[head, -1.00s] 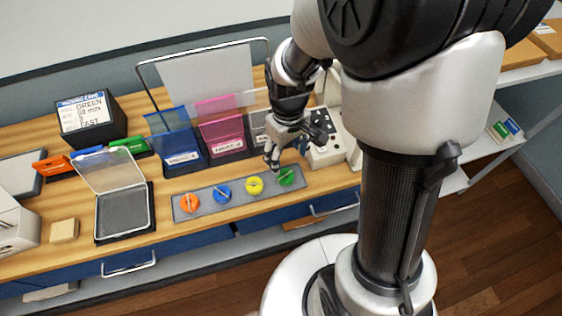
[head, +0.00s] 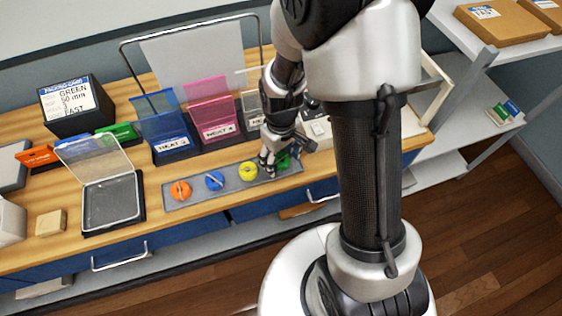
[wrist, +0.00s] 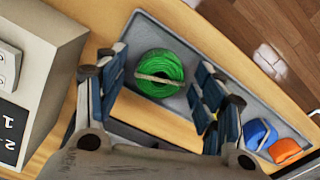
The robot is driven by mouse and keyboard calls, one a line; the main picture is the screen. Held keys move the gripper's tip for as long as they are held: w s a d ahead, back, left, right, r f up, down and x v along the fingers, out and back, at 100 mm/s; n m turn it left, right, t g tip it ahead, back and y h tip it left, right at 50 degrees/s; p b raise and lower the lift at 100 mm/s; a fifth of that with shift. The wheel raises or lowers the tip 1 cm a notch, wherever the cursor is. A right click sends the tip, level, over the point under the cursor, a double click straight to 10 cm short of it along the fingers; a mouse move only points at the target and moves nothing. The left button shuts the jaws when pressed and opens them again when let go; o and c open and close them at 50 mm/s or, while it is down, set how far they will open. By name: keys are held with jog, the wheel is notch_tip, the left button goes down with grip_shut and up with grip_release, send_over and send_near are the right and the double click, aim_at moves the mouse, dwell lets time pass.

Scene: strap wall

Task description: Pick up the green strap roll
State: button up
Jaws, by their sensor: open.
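The green strap roll (wrist: 160,74) lies on the grey tray (wrist: 172,24), with a pale band across it. In the wrist view my open gripper (wrist: 160,85) has one finger on each side of the roll, with nothing held between them. In the head view the green roll (head: 283,160) is partly hidden by my gripper (head: 270,165), which is at the right end of the tray. Whether the fingers touch the roll cannot be told.
Yellow (head: 248,171), blue (head: 214,181) and orange (head: 180,191) rolls sit left of the green one on the tray. Coloured bins (head: 165,145) stand behind it. A card box (head: 75,105) reads GREEN. An open clear-lidded case (head: 111,203) stands at the left.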

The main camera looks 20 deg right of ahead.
jog(key=c, duration=1.1)
jog(key=shift+r, duration=0.1)
